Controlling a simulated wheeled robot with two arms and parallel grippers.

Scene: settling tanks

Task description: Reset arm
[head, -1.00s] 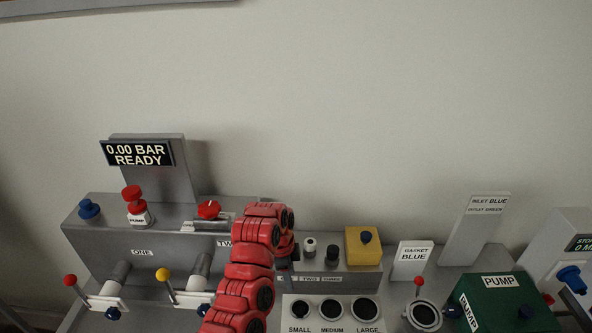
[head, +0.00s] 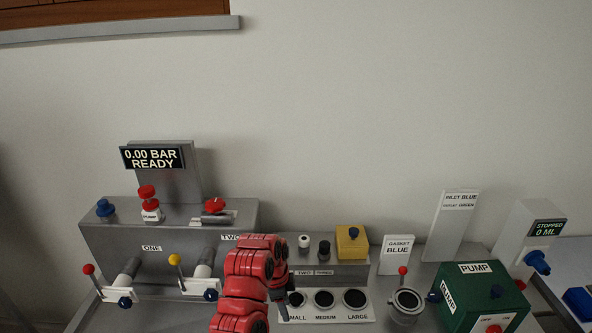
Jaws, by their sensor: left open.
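My left arm is red and rises from the bottom middle of the head view. Its gripper (head: 281,303) is small and dark, pointing down beside the "SMALL" hole of the gasket plate (head: 341,315). It is open, and I see nothing held in it. Whether it touches the plate cannot be told. My right arm is not in view.
A grey pressure unit (head: 120,238) with a "0.00 BAR READY" display (head: 152,158) stands left. A yellow block (head: 351,243), a "GASKET BLUE" sign (head: 397,247), a round port (head: 407,302) and a green pump (head: 475,292) stand right.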

